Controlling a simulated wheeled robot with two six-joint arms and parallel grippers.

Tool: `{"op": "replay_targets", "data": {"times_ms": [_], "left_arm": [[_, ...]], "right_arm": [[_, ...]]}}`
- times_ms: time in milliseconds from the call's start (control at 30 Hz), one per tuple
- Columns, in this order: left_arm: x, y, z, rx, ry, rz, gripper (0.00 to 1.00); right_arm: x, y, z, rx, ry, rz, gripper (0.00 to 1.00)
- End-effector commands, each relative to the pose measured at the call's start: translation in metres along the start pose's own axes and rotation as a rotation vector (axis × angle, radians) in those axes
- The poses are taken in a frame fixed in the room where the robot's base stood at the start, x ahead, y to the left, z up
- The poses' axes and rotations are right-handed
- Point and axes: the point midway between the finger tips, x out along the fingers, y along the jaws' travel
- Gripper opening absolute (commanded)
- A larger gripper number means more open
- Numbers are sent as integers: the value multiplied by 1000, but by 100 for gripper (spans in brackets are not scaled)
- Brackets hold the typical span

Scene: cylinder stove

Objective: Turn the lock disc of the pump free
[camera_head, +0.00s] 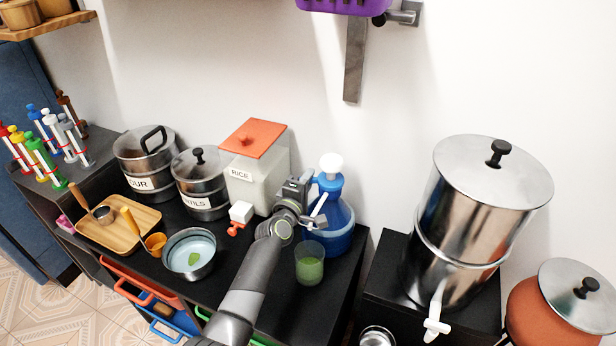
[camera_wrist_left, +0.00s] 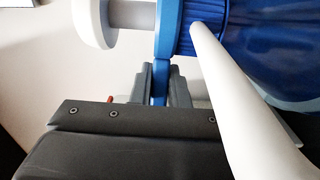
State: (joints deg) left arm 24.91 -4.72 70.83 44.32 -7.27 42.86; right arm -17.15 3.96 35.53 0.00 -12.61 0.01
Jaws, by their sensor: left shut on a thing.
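The pump bottle (camera_head: 340,235) is blue and stands upright at the right end of the black counter. It has a white round knob (camera_head: 331,163) on top and a thin white spout (camera_head: 318,206). In the left wrist view the blue lock disc (camera_wrist_left: 170,28) sits between the white stem and the ribbed blue collar (camera_wrist_left: 208,28). My left gripper (camera_head: 307,187) is at the left side of the pump head. In the left wrist view its fingers (camera_wrist_left: 160,85) are shut on the lower part of the disc. The white spout (camera_wrist_left: 245,105) crosses in front. My right gripper is not in view.
A glass with green liquid (camera_head: 309,263) stands just in front of the bottle. The rice container (camera_head: 255,170) with its orange lid stands to the left. A metal bowl (camera_head: 191,252) is further left. A steel dispenser (camera_head: 470,225) stands on a separate stand to the right.

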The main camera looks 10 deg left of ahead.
Motion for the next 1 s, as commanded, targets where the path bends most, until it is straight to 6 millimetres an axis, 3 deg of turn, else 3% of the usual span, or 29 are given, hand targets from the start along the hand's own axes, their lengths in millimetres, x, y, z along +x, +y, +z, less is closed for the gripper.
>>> {"op": "replay_targets", "data": {"times_ms": [133, 167, 333, 733, 1000], "left_arm": [[0, -1, 0, 1, 0, -1, 0], [0, -1, 0, 1, 0, -2, 16], [0, -1, 0, 0, 0, -1, 36], [-7, 0, 0, 0, 0, 0, 36], [-47, -1, 0, -3, 1, -1, 36]], "right_arm": [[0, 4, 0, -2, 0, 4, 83], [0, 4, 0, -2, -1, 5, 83], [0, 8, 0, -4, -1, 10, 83], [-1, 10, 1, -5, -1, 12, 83], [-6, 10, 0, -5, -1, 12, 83]]}}
